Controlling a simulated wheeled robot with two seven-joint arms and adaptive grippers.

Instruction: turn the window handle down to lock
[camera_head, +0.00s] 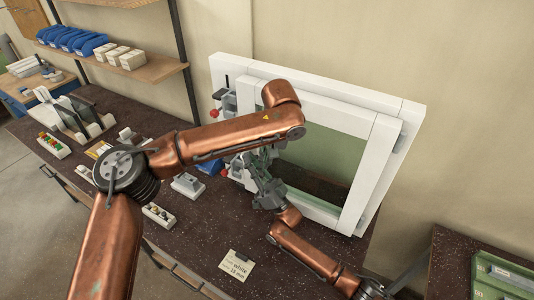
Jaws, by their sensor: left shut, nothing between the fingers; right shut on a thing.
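A white window (384,170) with a dark green pane stands tilted on the bench at the back, against the wall. My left arm's copper forearm crosses in front of its left side and hides much of that side. My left gripper does not show; it seems to be behind this forearm. My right arm comes in from the lower right. My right gripper (250,162) is at the window's left upright, below my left forearm, and is shut on the window handle. The fingers and my forearm cover the handle, so its angle cannot be told.
Clamps with red knobs (214,113) sit at the window's left edge. A paper note (236,265) lies on the dark speckled bench (190,245). Small trays and parts crowd the bench's left. A shelf (150,70) holds blue bins (72,40). A green case (500,275) is at the lower right.

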